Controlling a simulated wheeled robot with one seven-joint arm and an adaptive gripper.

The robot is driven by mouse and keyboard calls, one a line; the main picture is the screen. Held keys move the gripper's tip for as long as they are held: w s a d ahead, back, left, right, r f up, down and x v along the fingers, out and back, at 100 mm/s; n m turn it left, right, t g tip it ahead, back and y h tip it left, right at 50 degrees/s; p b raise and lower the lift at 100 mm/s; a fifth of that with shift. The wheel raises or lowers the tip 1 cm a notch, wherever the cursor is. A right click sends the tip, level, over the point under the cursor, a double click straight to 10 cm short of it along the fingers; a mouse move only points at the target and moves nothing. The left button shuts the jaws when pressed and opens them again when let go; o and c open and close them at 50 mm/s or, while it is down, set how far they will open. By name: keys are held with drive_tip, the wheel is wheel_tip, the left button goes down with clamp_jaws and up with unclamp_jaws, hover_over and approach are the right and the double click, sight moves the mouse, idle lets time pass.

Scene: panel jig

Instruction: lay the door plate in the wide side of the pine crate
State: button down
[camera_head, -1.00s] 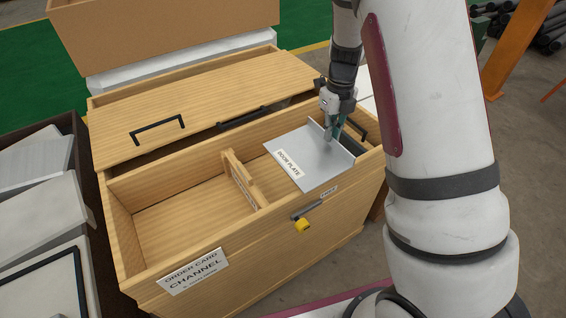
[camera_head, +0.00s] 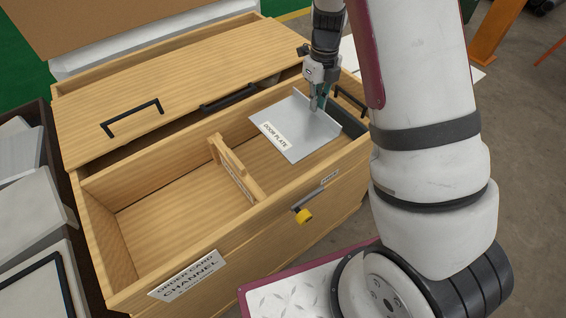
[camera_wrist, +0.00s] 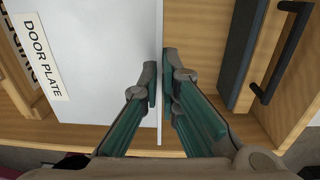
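The door plate (camera_head: 302,130) is a grey metal sheet with a white label and an upright flange along its right edge. My gripper (camera_head: 318,103) is shut on that flange; in the wrist view my fingertips (camera_wrist: 160,80) pinch it from both sides. The plate is over or inside the smaller right compartment of the pine crate (camera_head: 150,195), right of the wooden divider (camera_head: 236,172). I cannot tell whether it touches the floor. The wide left compartment (camera_head: 170,215) is empty. The plate hides part of the right compartment.
A wooden lid (camera_head: 150,95) with a black handle covers the crate's back part. A dark bin of panels (camera_head: 40,200) stands left. A dark block (camera_head: 345,122) sits at the right compartment's end.

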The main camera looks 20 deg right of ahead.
drive_tip(key=shift+f+b, duration=1.2)
drive_tip(key=shift+f, duration=0.8)
wheel_tip(320, 180, down, 10)
drive_tip(key=b, duration=0.3)
drive_tip(key=shift+r, duration=0.25)
drive_tip(key=c, duration=2.3)
unclamp_jaws()
drive_tip(key=shift+f, duration=0.1)
drive_tip(key=o, duration=0.5)
